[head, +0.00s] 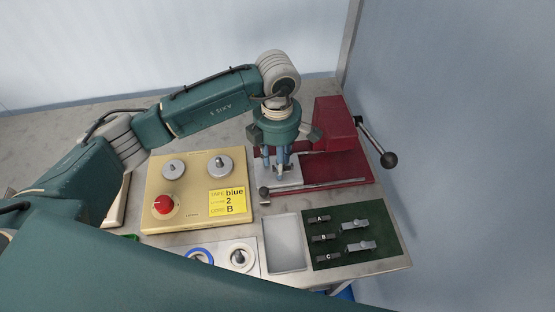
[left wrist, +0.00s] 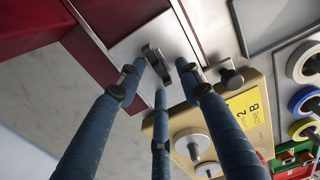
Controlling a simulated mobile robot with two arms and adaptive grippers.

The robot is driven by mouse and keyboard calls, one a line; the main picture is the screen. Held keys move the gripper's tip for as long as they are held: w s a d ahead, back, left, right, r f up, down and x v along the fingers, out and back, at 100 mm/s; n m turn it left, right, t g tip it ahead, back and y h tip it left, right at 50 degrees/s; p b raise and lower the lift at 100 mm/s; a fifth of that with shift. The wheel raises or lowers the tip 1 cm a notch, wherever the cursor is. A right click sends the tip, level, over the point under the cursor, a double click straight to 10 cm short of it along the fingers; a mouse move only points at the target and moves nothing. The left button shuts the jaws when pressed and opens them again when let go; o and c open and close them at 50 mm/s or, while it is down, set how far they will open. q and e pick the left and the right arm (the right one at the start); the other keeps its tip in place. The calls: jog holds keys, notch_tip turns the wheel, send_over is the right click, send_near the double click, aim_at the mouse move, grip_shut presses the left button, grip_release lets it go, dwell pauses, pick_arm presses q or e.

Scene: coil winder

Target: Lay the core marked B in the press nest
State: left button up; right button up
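A small dark-grey core (left wrist: 157,63) is at the pale nest plate of the red press (head: 340,166). It also shows between the fingers in the head view. I see no letter on it. My left gripper (head: 278,172) points down over the nest with its three blue fingers around this core. In the left wrist view a gap shows between the core and the right-hand finger. Marks A, B (head: 322,237) and C stand on the dark green mat (head: 385,257). Two grey cores lie right of the marks, an upper one (head: 355,225) and a lower one (head: 361,246). My right gripper is out of view.
The press lever ends in a black knob (head: 389,160). A cream winder box (head: 190,210) with a red knob and a yellow card reading blue, 2, B stands left. An empty grey tray (head: 285,243) lies beside the mat. Tape rolls (head: 240,258) are at the front.

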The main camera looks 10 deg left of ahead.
pick_arm(q)
jog(key=shift+r, duration=0.1)
notch_tip(320, 180, up, 12)
dwell(0.4)
jog(key=shift+f, duration=0.2)
